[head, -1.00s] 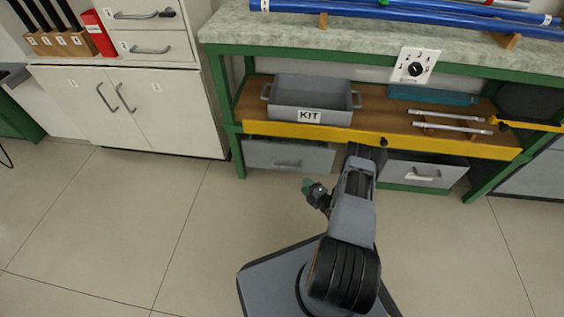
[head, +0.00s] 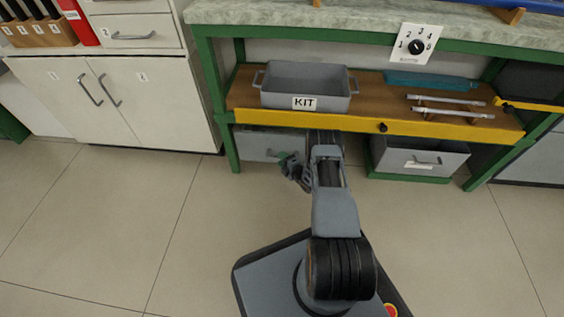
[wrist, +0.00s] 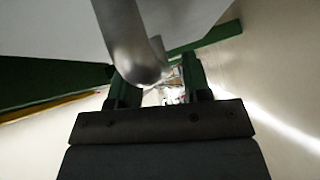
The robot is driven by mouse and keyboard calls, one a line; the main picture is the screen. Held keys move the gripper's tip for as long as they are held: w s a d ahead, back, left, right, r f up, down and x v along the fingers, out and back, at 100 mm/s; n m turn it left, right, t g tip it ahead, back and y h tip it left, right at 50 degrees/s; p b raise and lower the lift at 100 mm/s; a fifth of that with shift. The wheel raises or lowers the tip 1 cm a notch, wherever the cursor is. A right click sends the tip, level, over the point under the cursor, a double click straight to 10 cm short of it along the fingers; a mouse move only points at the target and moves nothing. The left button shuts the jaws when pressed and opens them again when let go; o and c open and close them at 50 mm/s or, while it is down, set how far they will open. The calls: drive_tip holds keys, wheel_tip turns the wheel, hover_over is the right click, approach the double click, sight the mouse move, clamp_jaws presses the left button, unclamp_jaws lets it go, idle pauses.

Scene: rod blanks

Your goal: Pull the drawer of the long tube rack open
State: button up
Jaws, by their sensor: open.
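The long tube rack appears to be the green-framed bench (head: 213,95). A grey drawer front (head: 247,142) sits low on its left side, looks closed, and is partly hidden by my arm. My gripper (head: 287,160) is close to its handle (head: 272,154); the fingertips are hard to make out there. In the wrist view a thick grey metal handle (wrist: 125,35) lies very close, its bent end at the gap between my open green fingers (wrist: 160,78). I cannot tell whether the fingers touch it. A pale drawer face (wrist: 70,28) is behind.
A second grey drawer or bin (head: 425,158) sits low on the right. A shelf above with a yellow front edge (head: 345,120) holds a KIT tray (head: 305,88) and silver rods (head: 450,107). White cabinets (head: 110,100) stand left. The floor in front is clear.

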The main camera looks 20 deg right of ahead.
drive_tip(key=shift+w+a, duration=0.1)
drive_tip(key=shift+w, duration=0.1)
drive_tip(key=shift+c, duration=0.3)
clamp_jaws()
